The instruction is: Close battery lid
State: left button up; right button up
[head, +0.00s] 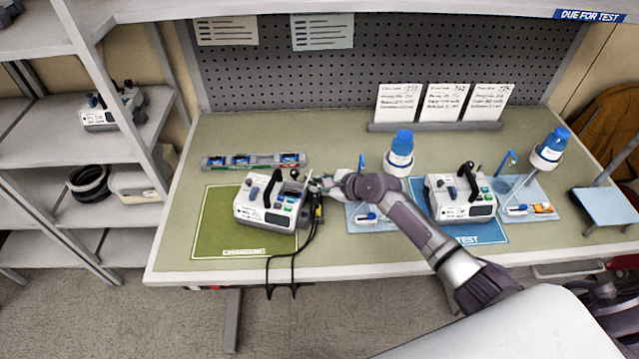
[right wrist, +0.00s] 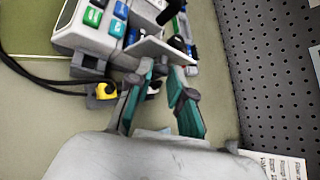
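A white infusion pump (head: 270,205) with a black handle stands on the green charging mat (head: 215,225). My right gripper (head: 318,185) is at the pump's right side. In the right wrist view the pump (right wrist: 90,28) is at upper left, and a pale flap that looks like the battery lid (right wrist: 160,48) sticks out from its side, standing open. My right gripper's teal fingers (right wrist: 163,78) are apart, with their tips close to the flap; whether they touch it is unclear. The battery opening is hidden. My left gripper is not in view.
Black cables (head: 293,255) with a yellow plug (right wrist: 105,90) hang beside the pump over the table's front edge. A battery rack (head: 254,162) lies behind it. A second pump (head: 460,196) stands on the blue test mat to the right. Bottles (head: 400,150) stand near my arm.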

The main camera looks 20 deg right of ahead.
jog(key=shift+o, duration=0.5)
jog(key=v, duration=1.2)
